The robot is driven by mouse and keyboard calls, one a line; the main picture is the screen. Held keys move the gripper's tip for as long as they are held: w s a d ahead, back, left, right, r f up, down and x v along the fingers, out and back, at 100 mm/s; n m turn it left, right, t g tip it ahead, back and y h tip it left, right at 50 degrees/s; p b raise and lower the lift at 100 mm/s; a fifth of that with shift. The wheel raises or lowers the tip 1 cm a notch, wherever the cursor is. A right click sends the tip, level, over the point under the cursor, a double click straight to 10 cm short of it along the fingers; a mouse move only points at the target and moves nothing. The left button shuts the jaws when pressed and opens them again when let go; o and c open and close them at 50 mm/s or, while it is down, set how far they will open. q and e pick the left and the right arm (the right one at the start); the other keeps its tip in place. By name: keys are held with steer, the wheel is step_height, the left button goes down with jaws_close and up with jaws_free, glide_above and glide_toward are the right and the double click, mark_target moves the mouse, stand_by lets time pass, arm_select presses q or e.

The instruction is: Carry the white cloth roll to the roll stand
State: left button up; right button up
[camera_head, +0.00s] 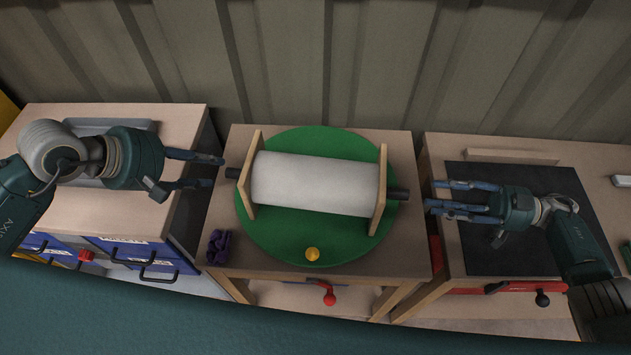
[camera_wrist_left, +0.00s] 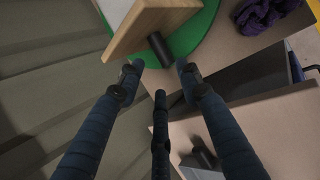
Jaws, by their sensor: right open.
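The white cloth roll (camera_head: 316,184) lies level between the two wooden uprights of the roll stand (camera_head: 378,190), on a round green mat (camera_head: 322,250). A dark rod end sticks out past each upright. My left gripper (camera_head: 222,172) is open and empty, just left of the left rod end. In the left wrist view its fingers (camera_wrist_left: 160,70) are spread, with the dark rod end (camera_wrist_left: 160,48) and a wooden upright (camera_wrist_left: 150,25) just beyond the tips. My right gripper (camera_head: 430,196) is open and empty, a little right of the right rod end.
A yellow knob (camera_head: 312,254) sits at the mat's front. A purple bundle (camera_head: 219,247) lies at the table's front left corner. A bench with blue drawers (camera_head: 135,249) stands left; one with a dark mat (camera_head: 510,255) stands right. A ribbed wall (camera_head: 330,60) closes the back.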

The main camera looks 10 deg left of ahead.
mark_target(233, 171)
arm_select(q)
steer(key=x, duration=0.8)
steer(key=shift+w+d+f, duration=0.1)
steer(key=shift+w+f, duration=0.1)
steer(key=shift+f, duration=0.1)
arm_select(e)
steer(key=a, duration=0.8)
steer(key=shift+a, duration=0.35)
steer(key=shift+w, duration=0.1)
arm_select(q)
jaws_close()
arm_select(e)
jaws_close()
arm_select(q)
steer(key=shift+r, duration=0.2)
arm_select(e)
steer(key=shift+r, duration=0.15)
